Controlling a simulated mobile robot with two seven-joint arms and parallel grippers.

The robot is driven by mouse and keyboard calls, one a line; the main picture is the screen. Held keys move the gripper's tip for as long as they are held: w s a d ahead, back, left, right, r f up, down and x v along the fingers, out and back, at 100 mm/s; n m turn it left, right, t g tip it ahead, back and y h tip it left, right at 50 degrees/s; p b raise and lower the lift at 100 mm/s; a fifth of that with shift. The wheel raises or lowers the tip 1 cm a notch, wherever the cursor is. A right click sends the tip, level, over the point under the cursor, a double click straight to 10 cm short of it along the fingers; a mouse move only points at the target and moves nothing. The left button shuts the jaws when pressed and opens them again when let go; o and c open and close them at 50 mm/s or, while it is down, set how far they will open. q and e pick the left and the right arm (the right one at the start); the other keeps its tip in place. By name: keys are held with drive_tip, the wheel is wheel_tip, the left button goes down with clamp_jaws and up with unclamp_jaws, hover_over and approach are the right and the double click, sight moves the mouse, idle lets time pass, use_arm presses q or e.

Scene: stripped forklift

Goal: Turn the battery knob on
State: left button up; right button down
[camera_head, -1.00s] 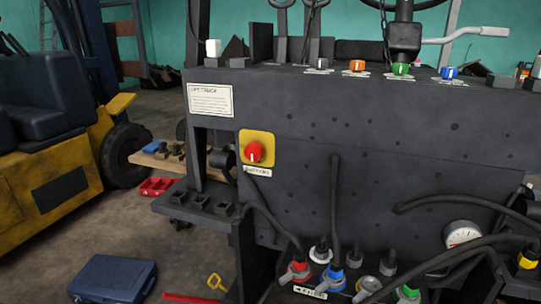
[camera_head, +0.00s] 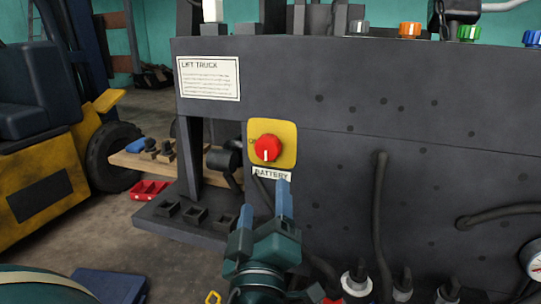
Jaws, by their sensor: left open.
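The red battery knob (camera_head: 267,148) sits on a yellow plate (camera_head: 287,130) on the dark front panel. Its white mark points down, and a "BATTERY" label (camera_head: 272,174) is just below it. Letters at the plate's left edge are partly readable. My left gripper (camera_head: 265,204) is below the knob, its two blue-grey fingers pointing up and spread apart with nothing between them. The right fingertip overlaps the label's lower edge in the picture; I cannot tell if it touches the panel. My right gripper is not in view.
A black plug with a cable (camera_head: 223,160) sticks out left of the knob. Hoses and connectors (camera_head: 357,278) are at lower right. A dark ledge with square sockets (camera_head: 182,216) is at left. A yellow forklift (camera_head: 40,205) stands farther left.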

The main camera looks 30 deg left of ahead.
sight(268, 153)
use_arm(q)
drive_tip(key=p+x, duration=0.1)
drive_tip(key=x, duration=1)
drive_tip(key=shift+w+r, duration=0.15)
drive_tip(key=shift+p+x, duration=0.35)
drive_tip(key=shift+x, duration=0.45)
drive_tip(key=shift+a, duration=0.1)
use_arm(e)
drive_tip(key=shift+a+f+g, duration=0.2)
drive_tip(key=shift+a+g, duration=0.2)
use_arm(q)
drive_tip(key=c, duration=1)
